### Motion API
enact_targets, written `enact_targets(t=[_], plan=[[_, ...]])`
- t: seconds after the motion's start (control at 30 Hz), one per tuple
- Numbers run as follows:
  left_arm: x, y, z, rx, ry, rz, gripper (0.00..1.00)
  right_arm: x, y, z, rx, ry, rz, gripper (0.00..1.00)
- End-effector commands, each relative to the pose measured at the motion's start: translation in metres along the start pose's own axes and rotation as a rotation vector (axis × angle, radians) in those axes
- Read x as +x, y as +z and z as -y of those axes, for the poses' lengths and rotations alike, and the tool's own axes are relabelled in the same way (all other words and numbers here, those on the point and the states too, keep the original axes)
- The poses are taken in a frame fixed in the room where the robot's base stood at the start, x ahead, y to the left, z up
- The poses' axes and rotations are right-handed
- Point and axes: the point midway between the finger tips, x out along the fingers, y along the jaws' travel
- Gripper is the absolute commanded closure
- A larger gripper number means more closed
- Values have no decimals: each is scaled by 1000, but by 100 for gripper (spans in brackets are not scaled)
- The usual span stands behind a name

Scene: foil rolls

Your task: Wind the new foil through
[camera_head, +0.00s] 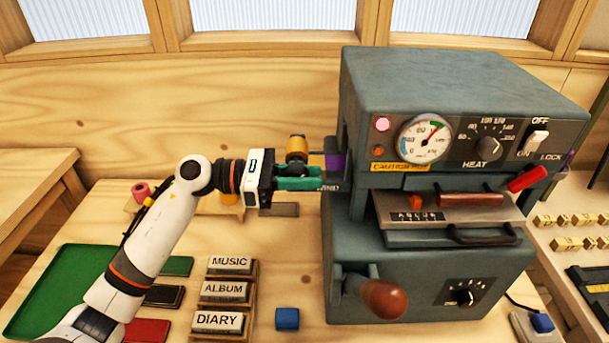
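The grey-green foil machine (455,80) stands right of centre on the table. A purple piece (334,161), apparently foil, shows at its left side, and a thin purple bit (569,160) shows at its right side. A gold roll-like part (296,146) sits left of the machine, just above my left gripper. My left gripper (318,180) has green fingers pointing right at the machine's left side, by a partly covered label ending in "IND". The fingers are close together, and whether they hold something between them is hidden. My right gripper is not in view.
A wooden rack with MUSIC, ALBUM and DIARY blocks (225,291) and a blue block (287,319) stand in front. A green tray (55,285) lies at left. The machine's brown-knobbed handle (384,298) and red lever (527,179) stick out. Gold type pieces (570,243) lie at right.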

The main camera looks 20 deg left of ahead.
Motion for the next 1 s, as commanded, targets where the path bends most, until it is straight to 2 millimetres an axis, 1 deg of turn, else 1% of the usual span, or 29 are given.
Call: enact_targets(t=[0.17, 0.4, 0.53, 0.67, 0.93, 0.97, 1.0], plan=[[0, 0, 0, 3, 2, 48, 100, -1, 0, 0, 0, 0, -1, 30], [-1, 1, 0, 8, 1, 305, 100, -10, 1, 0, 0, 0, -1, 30], [0, 4, 0, 4, 1, 402, 100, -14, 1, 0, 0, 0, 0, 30], [-1, 6, 0, 0, 0, 440, 100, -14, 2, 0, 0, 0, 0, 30], [-1, 7, 0, -1, 0, 441, 100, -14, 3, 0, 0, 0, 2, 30], [-1, 7, 0, -1, 0, 441, 73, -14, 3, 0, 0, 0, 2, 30], [-1, 7, 0, -1, 0, 440, 67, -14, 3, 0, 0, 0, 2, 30]])
